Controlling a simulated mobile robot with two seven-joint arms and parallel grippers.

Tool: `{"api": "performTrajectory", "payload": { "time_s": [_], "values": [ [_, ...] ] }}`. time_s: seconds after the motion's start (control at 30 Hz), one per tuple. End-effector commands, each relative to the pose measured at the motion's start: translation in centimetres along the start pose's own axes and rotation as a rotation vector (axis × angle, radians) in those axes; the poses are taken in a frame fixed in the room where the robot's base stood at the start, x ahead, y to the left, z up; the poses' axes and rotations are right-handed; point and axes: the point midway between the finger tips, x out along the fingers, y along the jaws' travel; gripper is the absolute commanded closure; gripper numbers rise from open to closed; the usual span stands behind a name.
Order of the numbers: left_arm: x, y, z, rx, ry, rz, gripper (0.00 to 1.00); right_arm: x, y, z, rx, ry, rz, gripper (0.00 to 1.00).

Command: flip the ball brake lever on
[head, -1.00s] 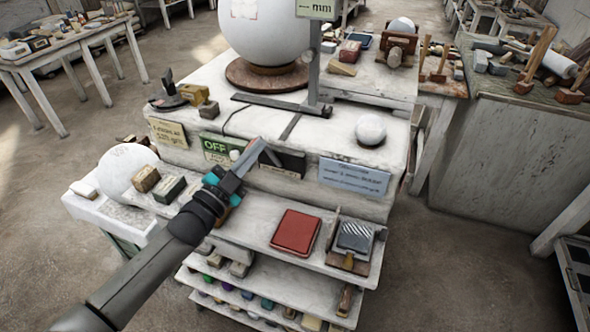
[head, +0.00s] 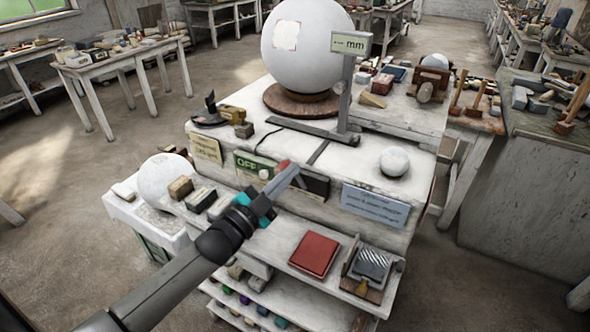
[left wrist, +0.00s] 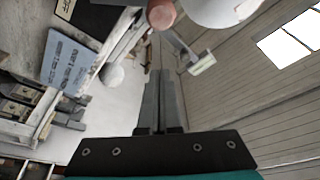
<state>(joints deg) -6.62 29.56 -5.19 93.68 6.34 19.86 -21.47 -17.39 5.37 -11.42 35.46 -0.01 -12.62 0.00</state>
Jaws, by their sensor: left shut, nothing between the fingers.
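A black panel (head: 314,186) sits on the front face of the white plaster bench, beside a green OFF sign (head: 247,163). A red knob (head: 283,165), which looks like the brake lever's end, stands out at the panel's left. A reddish round end, likely this knob, shows in the left wrist view (left wrist: 160,15). My left gripper (head: 295,169) is shut and empty, its fingertips in front of the panel close to the knob. Its shut fingers show in the left wrist view (left wrist: 155,80). I cannot tell whether they touch the knob. The lever's shaft is not clear. My right gripper is not in view.
A large white sphere (head: 308,45) rests on a brown turntable (head: 300,100). A gauge post marked mm (head: 345,95) stands right of it. A small white ball (head: 394,161) sits on the bench top. A red pad (head: 314,254) lies on the lower shelf.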

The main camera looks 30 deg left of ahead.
Motion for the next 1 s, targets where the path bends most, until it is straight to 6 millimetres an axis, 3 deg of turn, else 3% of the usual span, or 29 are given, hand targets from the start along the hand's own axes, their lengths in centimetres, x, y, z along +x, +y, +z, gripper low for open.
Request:
{"api": "performTrajectory", "payload": {
  "time_s": [0.2,0.5,1.0],
  "values": [
    [-3.6,0.0,0.2,0.002,-0.001,0.000,1.00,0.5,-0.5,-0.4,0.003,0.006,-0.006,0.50],
    [-6.9,-0.2,0.1,0.004,0.001,-0.001,1.00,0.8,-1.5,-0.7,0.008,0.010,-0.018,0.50],
    [-7.5,-0.2,0.0,0.003,0.003,-0.002,1.00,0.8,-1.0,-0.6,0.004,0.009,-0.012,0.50]
  ]
}}
